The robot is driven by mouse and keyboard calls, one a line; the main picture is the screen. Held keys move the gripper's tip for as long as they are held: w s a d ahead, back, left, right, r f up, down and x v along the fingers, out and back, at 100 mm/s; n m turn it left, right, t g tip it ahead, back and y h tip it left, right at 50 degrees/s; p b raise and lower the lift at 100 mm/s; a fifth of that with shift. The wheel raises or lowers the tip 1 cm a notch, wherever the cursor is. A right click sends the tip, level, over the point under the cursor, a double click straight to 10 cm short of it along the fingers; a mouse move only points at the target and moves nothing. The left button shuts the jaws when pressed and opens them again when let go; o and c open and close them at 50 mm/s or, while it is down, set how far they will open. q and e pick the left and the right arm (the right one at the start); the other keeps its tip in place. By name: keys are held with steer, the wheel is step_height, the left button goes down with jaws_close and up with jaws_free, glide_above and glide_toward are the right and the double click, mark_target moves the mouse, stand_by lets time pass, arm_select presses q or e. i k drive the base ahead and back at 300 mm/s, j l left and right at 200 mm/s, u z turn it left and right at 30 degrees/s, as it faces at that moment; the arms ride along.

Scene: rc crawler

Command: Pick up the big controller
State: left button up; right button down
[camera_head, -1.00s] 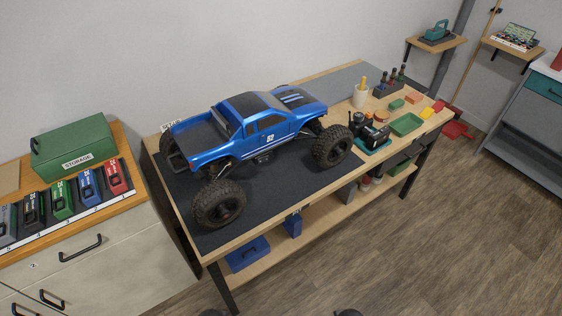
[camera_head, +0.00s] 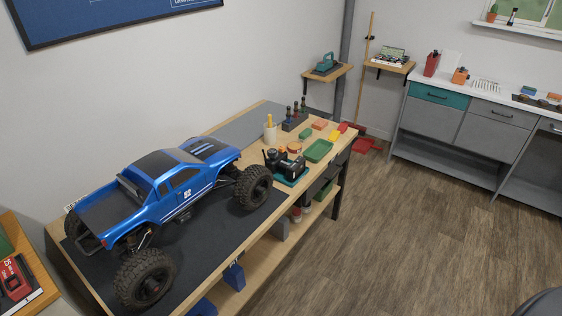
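I cannot clearly identify a big controller. A black device (camera_head: 285,161) sits on a teal base on the workbench, to the right of the blue RC truck; it is too small to tell whether it is a controller. A teal item (camera_head: 327,62) with a handle stands on a small wall shelf at the back, also unclear. Neither of my grippers is in view.
The blue RC truck (camera_head: 165,186) stands on the dark mat of the workbench (camera_head: 268,235). A green tray (camera_head: 319,151) lies nearby. A grey cabinet (camera_head: 432,126) stands at the back right. The wooden floor (camera_head: 400,240) between them is open.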

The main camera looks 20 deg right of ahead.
mark_target(293, 170)
steer(key=l+z, duration=0.15)
steer(key=l, duration=0.25)
steer(key=i+l+z, duration=0.15)
steer(key=l, duration=0.25)
steer(key=i+l+z, duration=0.15)
steer(key=l, duration=0.25)
steer(key=i+l+z, duration=0.15)
steer(key=l, duration=0.2)
steer(key=k, duration=0.05)
